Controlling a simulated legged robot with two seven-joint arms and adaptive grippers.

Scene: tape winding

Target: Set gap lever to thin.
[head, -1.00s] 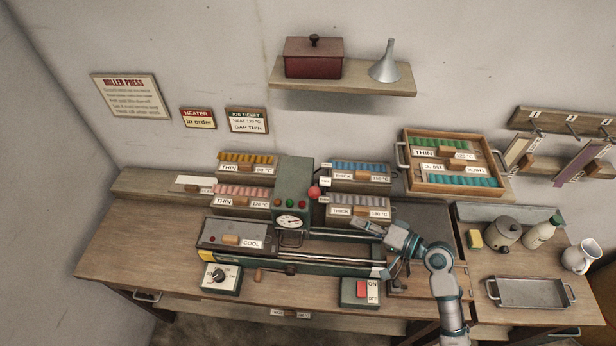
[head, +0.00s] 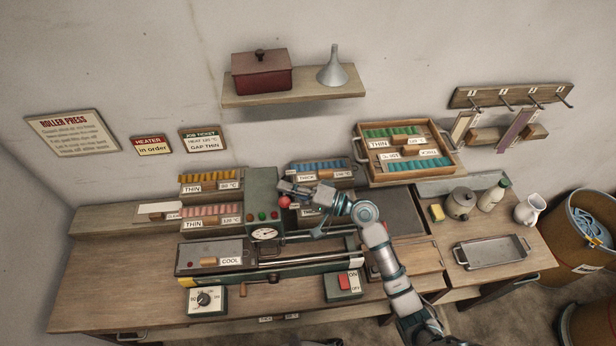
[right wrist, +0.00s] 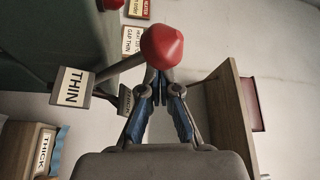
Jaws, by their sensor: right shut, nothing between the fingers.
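The gap lever has a red knob (head: 284,202) at the right side of the press's green housing (head: 262,195). In the right wrist view the knob (right wrist: 168,45) is large, on a pale rod running left toward a THIN plate (right wrist: 70,88). A second plate (right wrist: 125,98) is partly hidden behind the rod and finger. My right gripper (head: 283,188) is shut and empty, its tips close to the knob. My left gripper is out of view.
Tape racks stand close around the housing, including a blue one (head: 320,166) just behind my gripper. The job ticket (head: 202,140) reads GAP THIN. A wall shelf (head: 295,88) is above. The ON/OFF switch box (head: 343,286) is at the front.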

